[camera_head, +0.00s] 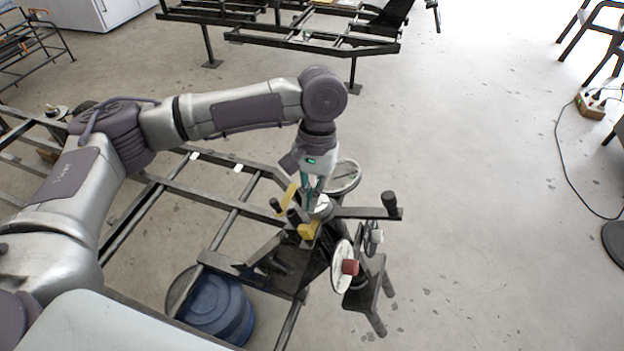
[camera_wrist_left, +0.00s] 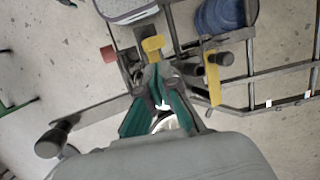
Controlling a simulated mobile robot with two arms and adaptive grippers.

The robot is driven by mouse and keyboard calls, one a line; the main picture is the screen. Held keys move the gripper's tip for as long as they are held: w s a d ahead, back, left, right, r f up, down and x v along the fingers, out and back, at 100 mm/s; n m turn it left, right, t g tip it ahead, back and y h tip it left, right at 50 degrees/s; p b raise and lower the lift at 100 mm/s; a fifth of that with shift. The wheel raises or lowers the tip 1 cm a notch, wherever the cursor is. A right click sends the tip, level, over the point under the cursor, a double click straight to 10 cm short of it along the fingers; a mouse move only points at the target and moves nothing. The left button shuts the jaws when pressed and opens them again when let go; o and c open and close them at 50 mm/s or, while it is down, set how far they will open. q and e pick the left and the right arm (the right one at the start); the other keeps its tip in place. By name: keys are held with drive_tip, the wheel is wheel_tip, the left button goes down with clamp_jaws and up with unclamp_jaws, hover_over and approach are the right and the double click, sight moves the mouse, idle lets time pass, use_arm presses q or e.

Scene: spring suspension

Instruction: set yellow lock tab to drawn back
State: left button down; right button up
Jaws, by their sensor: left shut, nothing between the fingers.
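Two yellow parts show on the dark metal mechanism, and I cannot tell for sure which is the lock tab. One is a short yellow block (camera_head: 308,229), just below the fingertips; it also shows in the left wrist view (camera_wrist_left: 153,46), beyond the fingers. The other is a longer yellow strip (camera_head: 290,194) left of the fingers; in the left wrist view it lies to the right (camera_wrist_left: 213,78). My left gripper (camera_head: 313,203) points down over the mechanism, with its green-grey fingers shut and empty; they also show in the left wrist view (camera_wrist_left: 160,100). My right gripper is out of view.
A white disc with a red knob (camera_head: 350,267) and a dark bar with a black knob (camera_head: 390,200) stand right of the fingers. A blue barrel (camera_head: 218,308) stands lower left beside the frame. Open floor (camera_head: 480,230) lies to the right.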

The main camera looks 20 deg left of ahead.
sight(305, 226)
use_arm(q)
drive_tip(key=x, duration=0.3)
drive_tip(key=shift+f, duration=0.15)
drive_tip(key=shift+s+f, duration=0.1)
drive_tip(key=shift+f, duration=0.1)
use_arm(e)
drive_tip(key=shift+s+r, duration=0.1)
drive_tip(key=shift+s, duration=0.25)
use_arm(q)
drive_tip(key=p, duration=0.1)
drive_tip(key=s+p, duration=0.1)
drive_tip(key=p, duration=0.1)
drive_tip(key=shift+s+r, duration=0.25)
drive_tip(key=shift+s, duration=0.05)
drive_tip(key=shift+s+p, duration=0.3)
drive_tip(key=shift+p, duration=0.25)
drive_tip(key=shift+s+f, duration=0.15)
drive_tip(key=shift+f, duration=0.2)
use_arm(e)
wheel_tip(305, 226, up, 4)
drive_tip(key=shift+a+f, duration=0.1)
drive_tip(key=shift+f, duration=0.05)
